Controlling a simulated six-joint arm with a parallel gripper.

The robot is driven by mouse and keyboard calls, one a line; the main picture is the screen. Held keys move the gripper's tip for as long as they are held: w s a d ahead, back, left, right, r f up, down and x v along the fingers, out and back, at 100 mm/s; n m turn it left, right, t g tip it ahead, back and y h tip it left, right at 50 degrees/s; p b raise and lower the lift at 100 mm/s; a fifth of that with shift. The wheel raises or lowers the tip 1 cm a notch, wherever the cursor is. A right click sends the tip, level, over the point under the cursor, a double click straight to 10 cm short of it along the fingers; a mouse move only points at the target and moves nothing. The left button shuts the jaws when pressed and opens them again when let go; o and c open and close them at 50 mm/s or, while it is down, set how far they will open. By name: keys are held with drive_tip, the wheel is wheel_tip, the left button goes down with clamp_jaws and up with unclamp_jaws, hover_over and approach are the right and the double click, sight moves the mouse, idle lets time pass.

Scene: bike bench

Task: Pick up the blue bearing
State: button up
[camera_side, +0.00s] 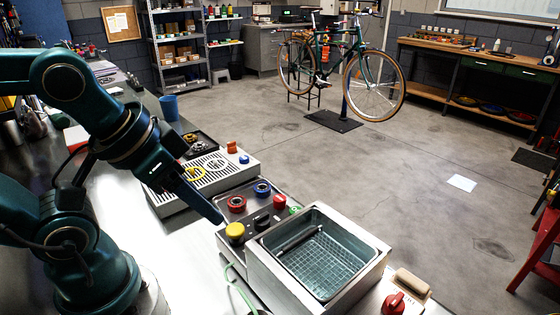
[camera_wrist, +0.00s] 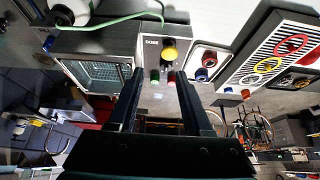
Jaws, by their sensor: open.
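The blue bearing (camera_side: 262,192) lies in a small grey tray, behind and right of the red bearing (camera_side: 236,208). In the wrist view the blue bearing (camera_wrist: 201,75) is right of my fingers, just below the red bearing (camera_wrist: 209,59). My gripper (camera_side: 212,208) is in the air to the left of the bearings, pointing down and right in the side view. In the wrist view my gripper (camera_wrist: 158,80) has its two fingers apart with nothing between them. It touches neither bearing.
A control panel with a yellow button (camera_side: 235,230) and a black knob (camera_side: 262,223) stands beside the bearing tray. A metal basin (camera_side: 360,262) is to its right. A slotted drain tray (camera_side: 222,168) with a yellow ring is behind. A red knob (camera_side: 394,302) is front right.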

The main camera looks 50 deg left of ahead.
drive_tip(key=shift+o, duration=1)
